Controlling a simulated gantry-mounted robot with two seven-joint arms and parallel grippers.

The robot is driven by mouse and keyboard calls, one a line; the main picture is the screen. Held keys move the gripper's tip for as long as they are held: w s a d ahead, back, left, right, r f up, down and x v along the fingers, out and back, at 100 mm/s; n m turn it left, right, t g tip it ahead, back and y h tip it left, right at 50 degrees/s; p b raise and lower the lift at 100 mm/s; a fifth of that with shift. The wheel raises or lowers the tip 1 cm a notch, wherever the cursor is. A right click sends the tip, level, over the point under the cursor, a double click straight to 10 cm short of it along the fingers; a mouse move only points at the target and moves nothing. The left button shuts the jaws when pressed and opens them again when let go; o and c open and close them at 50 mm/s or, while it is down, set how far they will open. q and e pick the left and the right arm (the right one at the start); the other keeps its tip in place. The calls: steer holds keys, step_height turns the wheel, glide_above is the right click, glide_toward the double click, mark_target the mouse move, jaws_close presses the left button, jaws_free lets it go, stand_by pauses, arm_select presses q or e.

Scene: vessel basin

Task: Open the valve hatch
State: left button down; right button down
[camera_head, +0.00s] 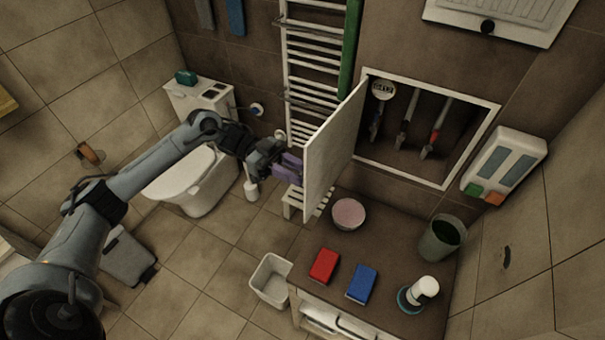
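The valve hatch (332,150) is a white square door standing swung out from the wall, on the left side of a framed recess (478,136). Inside the recess a round meter (383,90) and several pipes with valves, one with a red part, are exposed. My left gripper (290,167) has purple fingers and is at the left, outer side of the door, touching it or very close. The door's edge partly hides the fingertips, so I cannot tell how far apart they are. My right gripper is not in view.
Below the recess, a brown counter (395,240) holds a pink bowl (348,214), red (324,266) and blue (361,284) sponges, a dark-filled bucket (440,240) and a white dispenser (418,294). A towel radiator (312,70) stands behind the gripper. A dispenser (505,165) hangs right.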

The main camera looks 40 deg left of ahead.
arm_select(q)
steer(key=shift+r, duration=0.1)
steer(key=c, duration=1.2)
jaws_free()
steer(key=o, duration=0.4)
steer(key=shift+c, duration=0.2)
steer(key=s+a+b, duration=0.1)
steer(key=a+b, duration=0.5)
steer(key=a, duration=0.4)
steer(key=shift+s+a, duration=0.3)
steer(key=shift+s, duration=0.1)
